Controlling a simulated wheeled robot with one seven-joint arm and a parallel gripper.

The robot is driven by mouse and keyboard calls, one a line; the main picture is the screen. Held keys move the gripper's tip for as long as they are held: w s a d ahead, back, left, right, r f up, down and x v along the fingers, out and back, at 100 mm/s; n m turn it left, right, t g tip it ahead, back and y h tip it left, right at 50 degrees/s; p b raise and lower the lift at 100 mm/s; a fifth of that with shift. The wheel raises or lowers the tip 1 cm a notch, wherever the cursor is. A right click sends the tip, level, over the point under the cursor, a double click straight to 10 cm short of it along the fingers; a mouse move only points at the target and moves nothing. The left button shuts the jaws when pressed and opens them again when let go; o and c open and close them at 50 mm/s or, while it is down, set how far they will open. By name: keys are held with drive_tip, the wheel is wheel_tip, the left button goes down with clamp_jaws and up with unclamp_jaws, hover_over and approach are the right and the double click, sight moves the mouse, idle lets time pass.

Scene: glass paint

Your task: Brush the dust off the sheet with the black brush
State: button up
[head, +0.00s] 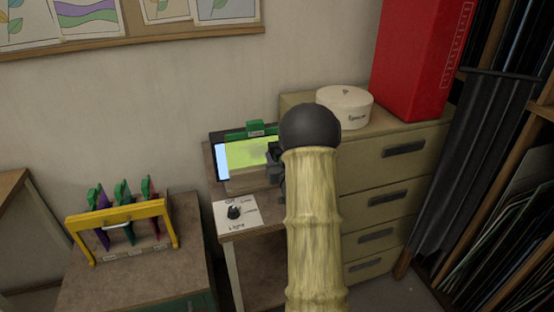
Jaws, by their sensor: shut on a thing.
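The sheet (238,162) lies on a dark-framed panel on the small table, green with a blue strip at its left end. A faint greyish patch, perhaps dust, shows on its upper right part. My gripper (274,160) is a dark shape at the sheet's right end, mostly hidden behind my own arm. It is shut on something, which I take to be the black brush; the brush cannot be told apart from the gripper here. Whether bristles touch the sheet is hidden. The sheet's right edge is covered.
A green clip (256,128) sits at the panel's back edge. A light switch plate (237,213) is in front. A yellow rack (120,217) with coloured tools stands left. A drawer cabinet (390,180) with a round white box (345,108) and red box (420,55) stands right.

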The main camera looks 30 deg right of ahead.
drive_tip(key=shift+w+a+b, duration=0.25)
drive_tip(key=shift+a+b, duration=0.15)
drive_tip(key=shift+a, duration=0.55)
drive_tip(key=shift+w+a+b, duration=0.25)
drive_tip(key=shift+a+b, duration=0.15)
drive_tip(key=shift+a, duration=0.55)
drive_tip(key=shift+a, duration=0.1)
drive_tip(key=shift+w+a+r+b, duration=0.1)
drive_tip(key=shift+w+a+b, duration=0.15)
drive_tip(key=shift+a, duration=0.3)
drive_tip(key=shift+w+a+f+b, duration=0.1)
drive_tip(key=shift+w+a+b, duration=0.1)
drive_tip(key=shift+a, duration=0.4)
drive_tip(key=shift+w+a+r+b, duration=0.15)
drive_tip(key=shift+a+b, duration=0.1)
drive_tip(key=shift+a, duration=0.3)
drive_tip(key=shift+a, duration=0.15)
drive_tip(key=shift+w+a+b, duration=0.25)
drive_tip(key=shift+a+b, duration=0.15)
drive_tip(key=shift+a, duration=0.5)
drive_tip(key=shift+w+a+b, duration=0.25)
drive_tip(key=shift+a+b, duration=0.1)
drive_tip(key=shift+a, duration=0.5)
drive_tip(key=shift+d, duration=0.1)
